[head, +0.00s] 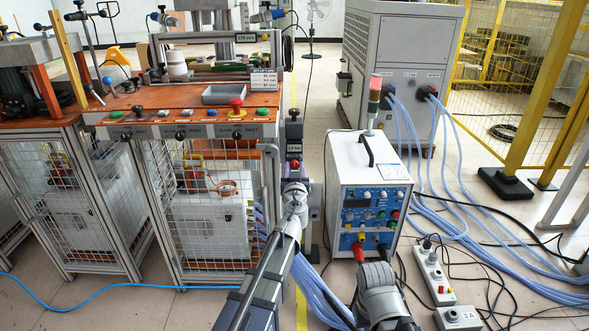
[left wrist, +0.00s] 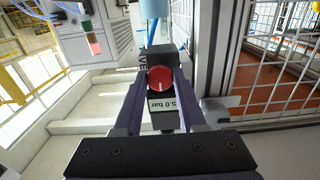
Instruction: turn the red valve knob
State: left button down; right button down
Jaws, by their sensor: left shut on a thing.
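The red valve knob (left wrist: 160,79) is round, with a pale line across its face. It sits on a dark valve block (left wrist: 160,56) with a white "5.0 bar" label (left wrist: 161,104) beside it. In the left wrist view my left gripper (left wrist: 162,86) has one finger on each side of the knob, shut on it. In the head view the red knob (head: 295,164) shows small on the dark post right of the workbench, with my left gripper (head: 295,184) reaching it from below. My right gripper is not visible.
An orange workbench (head: 190,112) with caged lower bays stands left of the valve. A white power unit (head: 345,160) with a signal light (head: 373,100) stands close on the right. Blue hoses (head: 450,215) and power strips (head: 434,270) lie on the floor at right.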

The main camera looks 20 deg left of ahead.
pick_arm(q)
jog(key=shift+m, duration=0.4)
jog(key=m, duration=0.8)
jog(key=shift+m, duration=0.3)
jog(key=m, duration=0.4)
jog(key=shift+m, duration=2.2)
jog(key=c, duration=0.5)
grip_release()
